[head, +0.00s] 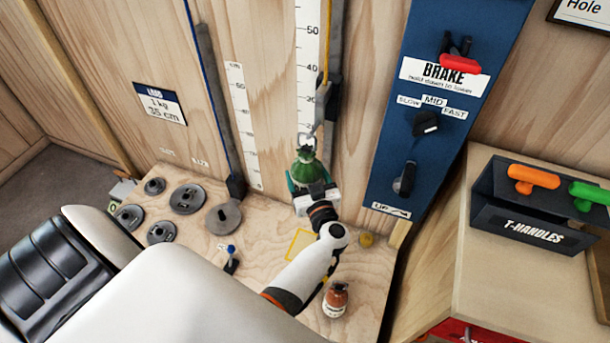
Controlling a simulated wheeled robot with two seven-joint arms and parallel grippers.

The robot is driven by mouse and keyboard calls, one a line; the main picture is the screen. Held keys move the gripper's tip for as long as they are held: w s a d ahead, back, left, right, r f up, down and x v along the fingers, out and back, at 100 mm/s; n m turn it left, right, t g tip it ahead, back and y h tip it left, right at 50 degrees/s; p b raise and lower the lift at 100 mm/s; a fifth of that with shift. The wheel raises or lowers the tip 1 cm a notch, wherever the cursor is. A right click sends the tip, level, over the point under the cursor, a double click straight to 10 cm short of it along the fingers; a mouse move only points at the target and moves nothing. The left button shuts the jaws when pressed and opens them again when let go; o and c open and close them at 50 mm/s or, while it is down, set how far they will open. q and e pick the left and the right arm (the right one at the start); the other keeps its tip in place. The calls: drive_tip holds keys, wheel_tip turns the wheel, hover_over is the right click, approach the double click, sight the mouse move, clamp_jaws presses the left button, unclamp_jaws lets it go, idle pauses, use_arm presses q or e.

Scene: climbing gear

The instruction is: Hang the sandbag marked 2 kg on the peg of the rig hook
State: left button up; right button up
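A green sandbag (306,172) with a gathered neck is upright in front of the rig's scale. My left gripper (308,185) reaches up from below and is shut around the bag's lower part. Its marking cannot be read. The rig hook (325,112) is a grey metal part just above the bag, beside the ruler. The bag's top is close to it, but I cannot tell whether its loop is on the peg. My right gripper is not in view.
Several grey disc weights (187,198) lie on the bench at the left. A small yellow object (367,240) sits near the blue brake panel (440,120). A yellow outlined square (299,245) on the bench is empty. A T-handles box (530,218) stands at the right.

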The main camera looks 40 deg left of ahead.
use_arm(q)
drive_tip(key=w+b, duration=0.1)
drive_tip(key=w, duration=0.1)
drive_tip(key=w+a+b, duration=0.1)
drive_tip(key=w, duration=0.1)
drive_tip(key=shift+w, duration=0.3)
idle(0.5)
drive_tip(key=shift+f, duration=0.15)
idle(0.6)
